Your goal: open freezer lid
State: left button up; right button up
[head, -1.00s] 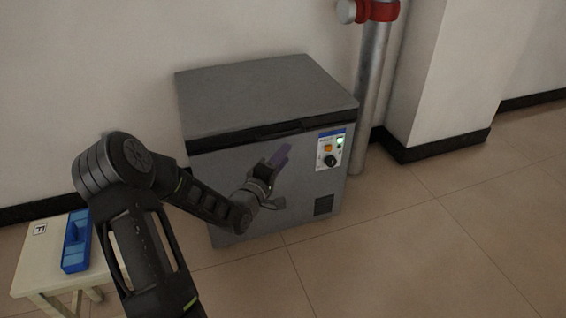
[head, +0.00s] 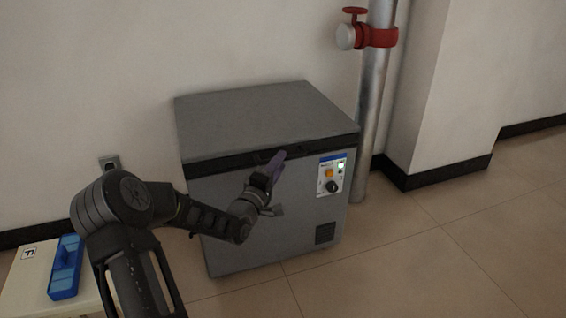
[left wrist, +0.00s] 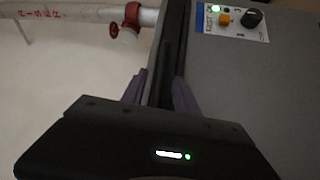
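The grey chest freezer stands against the wall, and its lid (head: 262,118) lies flat and closed. A dark band (head: 215,165) runs along the lid's front edge. My left gripper (head: 277,164), with purple fingers, is at this front edge, left of the control panel. In the left wrist view the gripper (left wrist: 160,92) has its two fingers apart, one on each side of the dark edge strip (left wrist: 168,50). I cannot tell whether either finger touches it. My right gripper is not in view.
The freezer's control panel (head: 331,176) has a black knob and a green light. A metal pipe (head: 373,110) with a red valve rises behind the right side. A low table (head: 28,283) with a blue case (head: 66,266) is at lower left. The floor in front is clear.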

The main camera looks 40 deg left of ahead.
pick_arm(q)
jog(key=shift+b+x, duration=0.3)
jog(key=shift+x, duration=1.2)
jog(key=shift+c, duration=0.6)
grip_shut()
